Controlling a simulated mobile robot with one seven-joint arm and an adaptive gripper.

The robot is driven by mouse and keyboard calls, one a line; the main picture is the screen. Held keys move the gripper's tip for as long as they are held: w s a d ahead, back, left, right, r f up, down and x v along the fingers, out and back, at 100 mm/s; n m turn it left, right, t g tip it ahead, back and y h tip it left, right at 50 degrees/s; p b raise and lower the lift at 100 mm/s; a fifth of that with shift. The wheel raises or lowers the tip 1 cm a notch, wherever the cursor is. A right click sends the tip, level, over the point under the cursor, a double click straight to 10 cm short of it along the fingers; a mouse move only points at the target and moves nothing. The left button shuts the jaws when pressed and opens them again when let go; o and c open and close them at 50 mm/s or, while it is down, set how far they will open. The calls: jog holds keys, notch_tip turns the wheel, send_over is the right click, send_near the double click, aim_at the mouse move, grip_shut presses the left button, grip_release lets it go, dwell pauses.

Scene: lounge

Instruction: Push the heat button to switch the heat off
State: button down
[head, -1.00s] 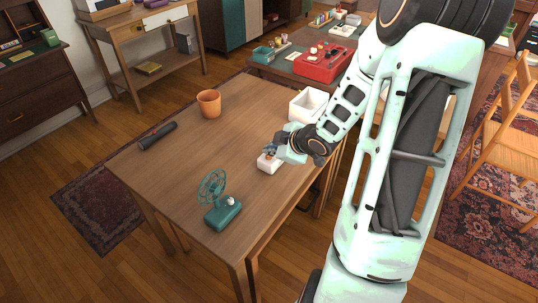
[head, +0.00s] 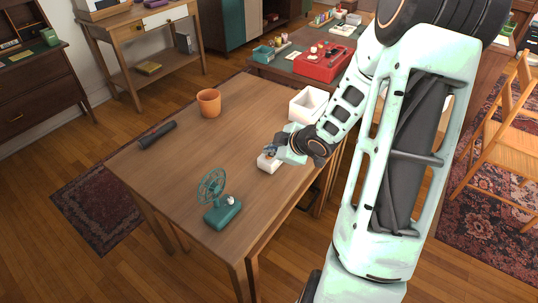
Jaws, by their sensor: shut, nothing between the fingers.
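A small white box (head: 267,164), which looks like the unit with the heat button, sits on the wooden table (head: 190,175) right of its middle. A small orange spot shows on its top, next to my fingertips. My gripper (head: 270,152) is shut and empty, with its fingertips at the top of the white box. I cannot tell whether they touch the button or hover just above it. The gripper hides part of the box's top.
A teal fan (head: 222,206) stands near the table's front edge. An orange pot (head: 209,103), a dark cylinder (head: 158,135) and a white open bin (head: 308,104) are also on the table. A red case (head: 323,64) lies on another table behind. The table's middle is clear.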

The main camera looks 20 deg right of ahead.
aim_at(270, 157)
dwell(0.4)
jog(key=shift+r+p, duration=0.4)
jog(key=shift+p, duration=0.15)
notch_tip(270, 157, up, 6)
jog(key=p, duration=0.6)
dwell(0.3)
